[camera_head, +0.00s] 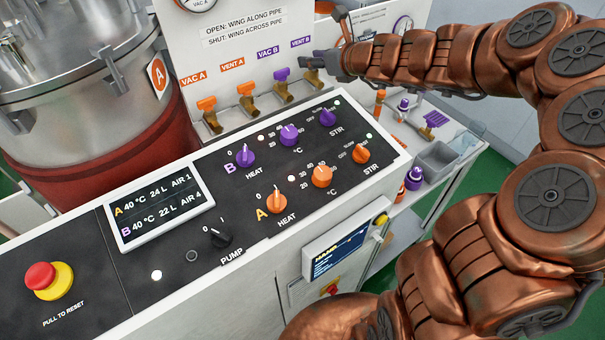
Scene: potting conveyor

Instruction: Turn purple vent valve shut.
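The vent B valve (313,78) is the rightmost of the row on the white panel, under a purple VENT B label (301,42). Its brass body shows below my gripper (318,62). Its wing is hidden by the gripper, so I cannot tell how it is turned. My gripper comes in from the right and its dark fingers are at the valve. The fingers are too small and overlapped to show whether they are open or shut on the wing. A sign (243,27) reads open with wing along pipe, shut with wing across pipe.
The purple VAC B valve (281,76) stands close on the left. The orange VENT A (246,90) and VAC A (206,104) valves are further left. The black control console (190,255) with knobs lies in front. A steel tank (75,60) stands at left.

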